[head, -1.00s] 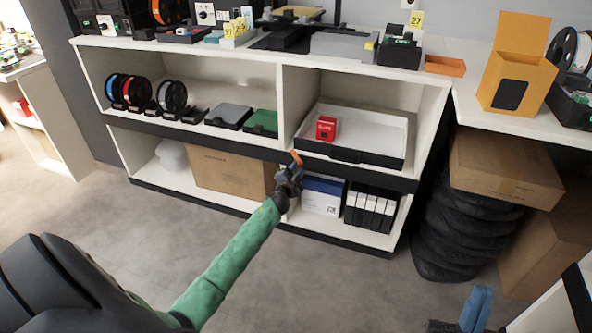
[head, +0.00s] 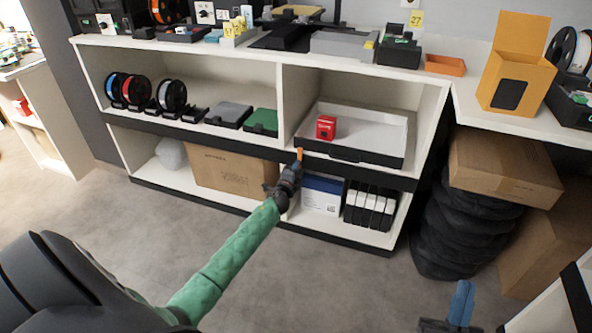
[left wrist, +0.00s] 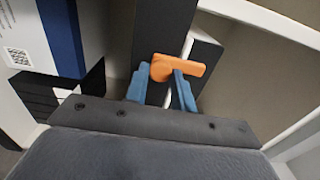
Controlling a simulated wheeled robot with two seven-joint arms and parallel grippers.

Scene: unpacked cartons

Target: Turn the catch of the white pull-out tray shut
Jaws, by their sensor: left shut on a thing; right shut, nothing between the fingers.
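The white pull-out tray (head: 375,132) with a black front sits in the upper right compartment of the shelf unit, holding a small red box (head: 326,127). Its orange catch (head: 299,154) is at the tray's lower left, on the dark shelf edge, and looks upright in the head view. The catch also shows in the left wrist view (left wrist: 180,68). My left gripper (head: 296,165) is shut on the catch, its blue fingers (left wrist: 161,88) on either side of the catch's stem. My right gripper (head: 461,302) is shut and empty, low at the right, away from the shelf.
Below the tray, a blue-and-white box (head: 322,195) and several black-and-white binders (head: 370,207) stand in the lower compartment. A cardboard box (head: 232,170) is to their left. The floor in front is clear.

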